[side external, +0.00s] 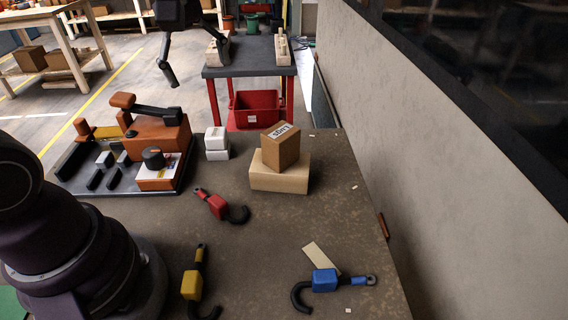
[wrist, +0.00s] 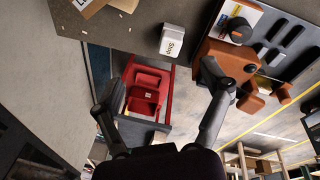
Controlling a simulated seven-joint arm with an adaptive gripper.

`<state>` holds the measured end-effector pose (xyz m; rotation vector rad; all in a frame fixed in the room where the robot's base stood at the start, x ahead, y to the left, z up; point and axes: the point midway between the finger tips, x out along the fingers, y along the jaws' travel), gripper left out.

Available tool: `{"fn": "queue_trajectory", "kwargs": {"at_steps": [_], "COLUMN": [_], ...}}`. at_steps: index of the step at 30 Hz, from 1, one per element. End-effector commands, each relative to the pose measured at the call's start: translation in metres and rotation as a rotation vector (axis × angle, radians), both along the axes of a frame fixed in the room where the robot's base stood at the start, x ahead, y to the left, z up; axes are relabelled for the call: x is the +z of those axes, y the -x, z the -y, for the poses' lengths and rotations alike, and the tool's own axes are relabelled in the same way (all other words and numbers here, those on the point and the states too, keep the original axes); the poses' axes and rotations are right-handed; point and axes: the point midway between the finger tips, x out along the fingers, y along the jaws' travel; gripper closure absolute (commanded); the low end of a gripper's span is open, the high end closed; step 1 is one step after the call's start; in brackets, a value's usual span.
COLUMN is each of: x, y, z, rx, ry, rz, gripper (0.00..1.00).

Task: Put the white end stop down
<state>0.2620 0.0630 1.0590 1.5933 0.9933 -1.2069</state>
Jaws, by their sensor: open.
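The white end stop (side external: 216,138) stands near the far edge of the brown work table (side external: 240,240), just right of the dark tray. From the side it looks like two white blocks, one above the other. In the wrist view, the white block (wrist: 173,40) shows a face marked "Stop" at the table edge. My gripper (side external: 196,62) is open, raised beyond the far edge. Its fingers in the wrist view (wrist: 158,88) are spread wide, with nothing between them and the end stop apart from both.
A dark tray (side external: 120,190) holds an orange machine (side external: 155,135) and small black parts. Stacked cartons (side external: 280,178) stand right of the end stop. Red (side external: 217,206), yellow (side external: 191,285) and blue (side external: 324,280) hooked tools lie nearer. A red bin (side external: 255,108) sits on a cart beyond the edge.

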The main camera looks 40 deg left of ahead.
Motion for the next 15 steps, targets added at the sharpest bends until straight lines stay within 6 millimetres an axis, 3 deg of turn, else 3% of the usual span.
{"fn": "queue_trajectory", "kwargs": {"at_steps": [3,7,10,15], "x": [0.014,0.007,0.000,-0.005], "y": [0.041,0.076,0.091,0.097], "z": [0.030,0.052,0.060,0.064], "rx": [-0.494,-0.930,-1.127,-1.227], "ry": [-0.128,-0.263,-0.333,-0.370], "rz": [0.079,0.145,0.177,0.189], "gripper": [0.22,0.22,0.22,0.22]}}
